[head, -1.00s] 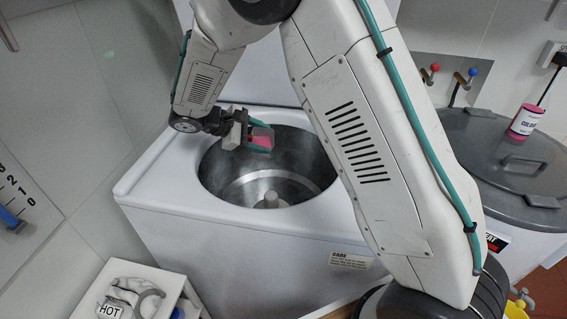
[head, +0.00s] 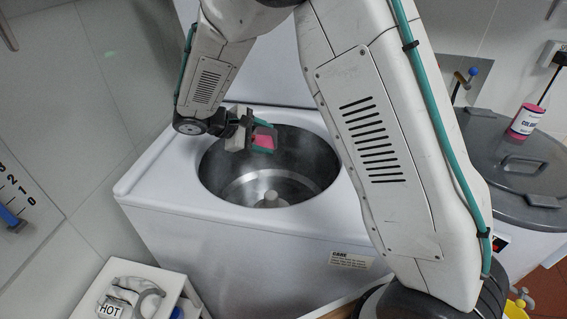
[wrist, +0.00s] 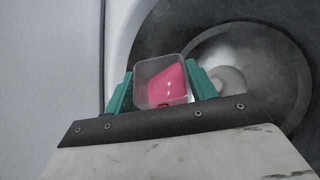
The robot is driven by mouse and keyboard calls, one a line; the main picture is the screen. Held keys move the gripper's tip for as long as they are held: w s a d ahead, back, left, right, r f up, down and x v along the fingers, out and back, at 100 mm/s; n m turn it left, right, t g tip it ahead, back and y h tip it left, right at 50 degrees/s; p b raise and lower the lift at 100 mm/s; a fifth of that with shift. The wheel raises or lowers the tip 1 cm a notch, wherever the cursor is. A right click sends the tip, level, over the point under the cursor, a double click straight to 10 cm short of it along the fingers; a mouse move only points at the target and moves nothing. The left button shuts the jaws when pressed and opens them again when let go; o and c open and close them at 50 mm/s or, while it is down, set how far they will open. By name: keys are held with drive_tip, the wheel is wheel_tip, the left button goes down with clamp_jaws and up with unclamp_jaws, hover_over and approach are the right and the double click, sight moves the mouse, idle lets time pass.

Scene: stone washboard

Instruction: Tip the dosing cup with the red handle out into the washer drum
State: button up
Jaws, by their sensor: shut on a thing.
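My gripper (head: 261,140) is shut on the dosing cup (head: 265,135), its teal fingers on either side of it. In the wrist view the cup (wrist: 162,70) is a clear, square-rimmed container with pink contents, and my gripper (wrist: 160,88) spans it. The pink lies slanted across the cup, more to the right side. Only a small red bit shows at the cup's near edge; the handle is otherwise hidden. The cup is over the back part of the open washer drum (head: 265,188). The drum (wrist: 283,55) also shows behind the cup at right in the wrist view.
The white washer top (head: 165,180) surrounds the opening. A grey lidded bin (head: 500,150) with a pink container (head: 525,121) on it stands at right. A small white shelf with a jug labelled HOT (head: 118,300) is at lower left. Taps are on the back wall.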

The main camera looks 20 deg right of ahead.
drive_tip(key=shift+s+r+m+t, duration=0.25)
drive_tip(key=shift+s+m+t, duration=0.15)
drive_tip(key=shift+s+t, duration=0.1)
idle(0.5)
drive_tip(key=shift+s+d+r+m+t+y+p, duration=0.15)
drive_tip(key=shift+s+r+m+t+y+p, duration=0.2)
drive_tip(key=shift+m+t, duration=0.4)
drive_tip(key=shift+s+d+r+m+t+y+p, duration=0.1)
drive_tip(key=shift+s+r+m+t+y+p, duration=0.25)
drive_tip(key=shift+t, duration=0.7)
idle(2.1)
drive_tip(key=shift+s+d+m+t, duration=0.2)
drive_tip(key=shift+s+m+t, duration=0.4)
drive_tip(key=shift+s, duration=0.3)
idle(0.4)
drive_tip(key=shift+s+d+m+t+p, duration=0.1)
drive_tip(key=shift+s+m+t+p, duration=0.3)
drive_tip(key=shift+m+t, duration=0.15)
idle(1.2)
